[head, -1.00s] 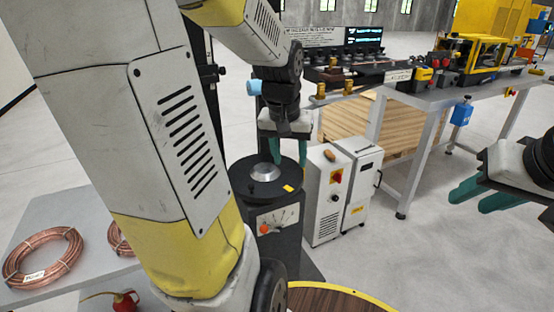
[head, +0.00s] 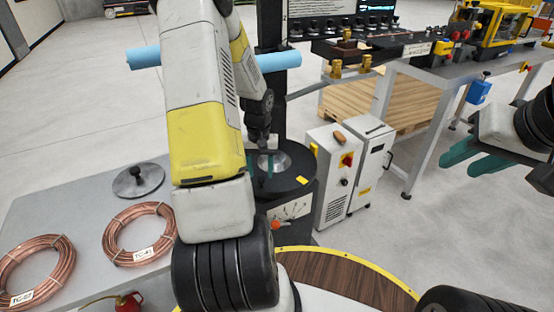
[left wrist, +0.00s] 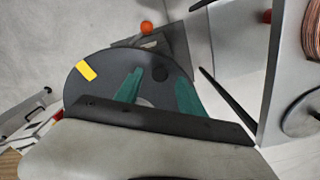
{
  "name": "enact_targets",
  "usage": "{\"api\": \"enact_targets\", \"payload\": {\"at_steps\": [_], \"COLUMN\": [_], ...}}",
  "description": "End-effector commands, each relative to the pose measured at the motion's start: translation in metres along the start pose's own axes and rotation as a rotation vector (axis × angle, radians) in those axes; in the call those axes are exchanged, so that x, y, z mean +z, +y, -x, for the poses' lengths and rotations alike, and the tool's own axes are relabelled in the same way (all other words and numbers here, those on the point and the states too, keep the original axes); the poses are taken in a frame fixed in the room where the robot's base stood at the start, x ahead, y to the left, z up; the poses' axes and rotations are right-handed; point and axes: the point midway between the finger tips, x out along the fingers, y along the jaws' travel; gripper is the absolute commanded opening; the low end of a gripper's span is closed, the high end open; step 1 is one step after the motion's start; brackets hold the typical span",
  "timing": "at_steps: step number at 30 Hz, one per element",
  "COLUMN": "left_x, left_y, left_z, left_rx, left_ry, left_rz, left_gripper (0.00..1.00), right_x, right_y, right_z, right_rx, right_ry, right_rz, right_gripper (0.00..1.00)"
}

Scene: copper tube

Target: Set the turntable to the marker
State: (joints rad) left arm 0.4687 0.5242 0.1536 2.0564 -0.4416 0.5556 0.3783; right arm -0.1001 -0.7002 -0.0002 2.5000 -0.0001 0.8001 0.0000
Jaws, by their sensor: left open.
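The turntable (head: 300,187) is a dark round disc with a silver hub (head: 283,163) on a black pedestal. A yellow mark (head: 302,180) lies on its near right rim; in the left wrist view the yellow mark (left wrist: 86,70) is on the left of the disc (left wrist: 110,68). My left arm hides part of the pedestal. My right gripper (head: 475,157) is open and empty at the right.
An orange knob (head: 275,225) sits on the pedestal's white dial panel (head: 293,211). Copper coils (head: 113,240) and a grey lidded disc (head: 148,185) lie on the table (head: 75,200) at left. A grey cabinet (head: 330,190) stands right of the turntable. A light blue tube (head: 278,62) crosses behind my arm.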

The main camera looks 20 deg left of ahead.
Motion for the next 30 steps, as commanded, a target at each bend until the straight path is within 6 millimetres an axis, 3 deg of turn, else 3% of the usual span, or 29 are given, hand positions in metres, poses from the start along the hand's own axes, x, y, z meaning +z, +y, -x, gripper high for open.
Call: {"api": "enact_targets", "payload": {"at_steps": [6, 14, 15, 22, 30], "left_x": [0.0, 0.0, 0.0, 0.0, 0.0], "left_y": [0.0, 0.0, 0.0, 0.0, 0.0], "left_z": [-0.021, -0.023, -0.022, -0.022, -0.022], "left_rx": [-0.001, 0.0, 0.0, 0.0, 0.0], "left_ry": [-0.001, 0.001, 0.001, 0.001, 0.001], "left_rz": [0.0, 0.001, 0.001, 0.001, 0.001], "left_gripper": [0.47, 0.47, 0.45, 0.0, 0.0], "right_x": [0.0, 0.0, 0.0, 0.0, 0.0], "right_y": [0.0, 0.0, 0.0, 0.0, 0.0], "right_z": [0.0, 0.0, 0.0, 0.0, 0.0], "right_rx": [0.0, 0.0, 0.0, 0.0, 0.0], "right_ry": [0.0, 0.0, 0.0, 0.0, 0.0], "right_rz": [0.0, 0.0, 0.0, 0.0, 0.0], "right_gripper": [0.36, 0.36, 0.36, 0.36, 0.36]}}
